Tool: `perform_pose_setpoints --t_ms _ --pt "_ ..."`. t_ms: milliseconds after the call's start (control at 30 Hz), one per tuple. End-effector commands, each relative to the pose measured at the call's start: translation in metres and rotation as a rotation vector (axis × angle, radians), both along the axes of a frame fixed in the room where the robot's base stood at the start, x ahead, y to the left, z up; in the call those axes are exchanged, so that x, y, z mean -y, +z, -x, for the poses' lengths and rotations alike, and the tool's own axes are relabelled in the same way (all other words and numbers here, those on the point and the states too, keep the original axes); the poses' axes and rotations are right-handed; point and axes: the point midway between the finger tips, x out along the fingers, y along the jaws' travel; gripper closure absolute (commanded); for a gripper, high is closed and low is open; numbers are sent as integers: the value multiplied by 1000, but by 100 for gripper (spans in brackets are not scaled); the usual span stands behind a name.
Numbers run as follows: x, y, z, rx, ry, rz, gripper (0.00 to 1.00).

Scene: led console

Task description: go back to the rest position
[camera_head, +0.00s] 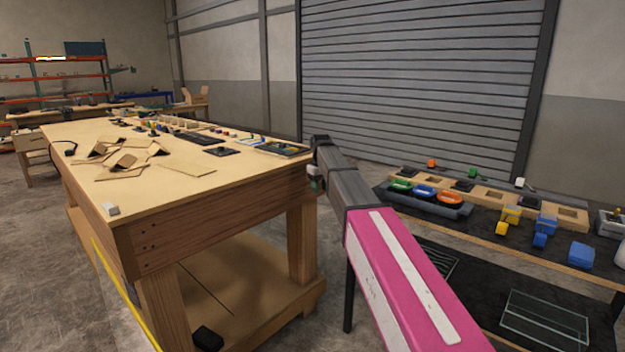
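My arm reaches up from the lower right, pink with white strips and then dark grey links. My gripper (316,184) hangs at its far end, beside the right edge of the wooden workbench (160,215). It is small and partly hidden by the wrist, so its fingers cannot be made out. I see nothing clearly held in it. The console table (470,235) stands to the right of my arm. It carries green (401,185), blue (424,191) and orange (449,198) round pieces in a dark holder.
Yellow (512,214) and blue (545,226) blocks sit along the console's front edge. A wooden strip with square recesses (490,194) lies behind. Cardboard pieces (128,161) and small parts lie on the workbench. Grey floor (40,255) is open at the left.

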Motion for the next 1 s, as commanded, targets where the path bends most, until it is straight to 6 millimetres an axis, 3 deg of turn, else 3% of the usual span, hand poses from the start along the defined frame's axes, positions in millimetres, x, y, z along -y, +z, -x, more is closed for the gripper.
perform_pose_setpoints --t_ms 33,200,500,800,1000 --pt "15 -29 26 -4 -32 0 61" --pt "52 -102 79 -3 -142 1 61" --pt "109 -207 189 -3 -335 0 61" --pt "149 -273 300 1 -513 -1 61" --pt "159 -289 335 3 -572 -2 61"
